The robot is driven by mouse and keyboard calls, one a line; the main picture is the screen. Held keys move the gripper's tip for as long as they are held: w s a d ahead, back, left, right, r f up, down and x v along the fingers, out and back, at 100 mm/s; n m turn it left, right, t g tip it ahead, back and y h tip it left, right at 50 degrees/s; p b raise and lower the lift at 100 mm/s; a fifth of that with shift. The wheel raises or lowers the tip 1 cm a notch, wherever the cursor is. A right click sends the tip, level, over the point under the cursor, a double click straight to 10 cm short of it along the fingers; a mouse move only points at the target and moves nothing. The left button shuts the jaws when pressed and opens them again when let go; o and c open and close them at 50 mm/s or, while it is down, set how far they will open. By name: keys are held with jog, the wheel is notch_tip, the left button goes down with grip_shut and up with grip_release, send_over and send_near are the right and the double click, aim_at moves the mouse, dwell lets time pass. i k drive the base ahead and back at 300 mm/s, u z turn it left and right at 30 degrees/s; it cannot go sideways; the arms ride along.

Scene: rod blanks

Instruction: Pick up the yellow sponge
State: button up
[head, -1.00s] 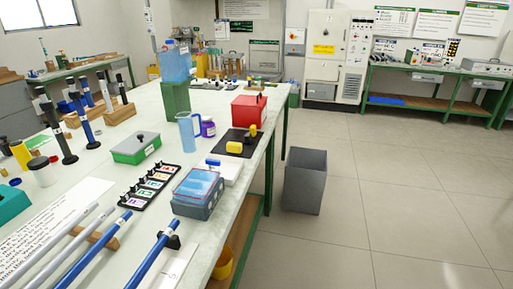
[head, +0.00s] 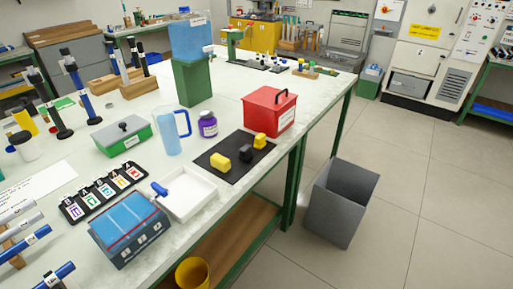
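Two yellow blocks lie on a black mat (head: 232,174) on the workbench in the head view. The nearer yellow block (head: 220,161) looks like a sponge and sits at the mat's left. The smaller yellow piece (head: 260,141) is at the mat's far right, by a dark block (head: 246,153). I cannot tell for certain which yellow piece is the sponge. My gripper is not in view.
A red box (head: 268,112) stands behind the mat and a purple-labelled jar (head: 208,124) to its left. A white tray (head: 188,208) with a blue-handled item is in front. A grey bin (head: 340,205) stands on the floor right of the bench.

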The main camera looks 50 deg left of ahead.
aim_at(220, 162)
jog(key=u, duration=0.3)
jog(key=i, duration=0.95)
jog(key=u, duration=1.35)
jog(key=i, duration=0.8)
jog(key=u, duration=0.8)
